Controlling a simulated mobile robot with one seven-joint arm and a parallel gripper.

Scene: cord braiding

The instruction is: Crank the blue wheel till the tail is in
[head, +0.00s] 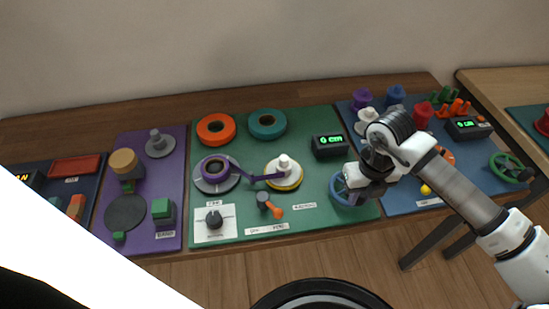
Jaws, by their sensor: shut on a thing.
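The blue wheel (337,189) stands at the right front of the green mat, partly hidden behind my gripper. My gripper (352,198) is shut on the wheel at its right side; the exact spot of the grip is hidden. A purple cord reel (214,171) sits on a grey disc at the left of the mat. Its purple tail (262,177) stretches right to a white and yellow spool (286,176). I cannot tell how the tail end meets the spool. A black display (329,146) with green digits, seemingly 0 cm, stands behind the wheel.
An orange reel (216,129) and a teal reel (267,124) lie at the back of the green mat. A black dial (214,219) and an orange-handled lever (268,204) are in front. Purple (173,185) and blue (402,206) mats with parts flank it.

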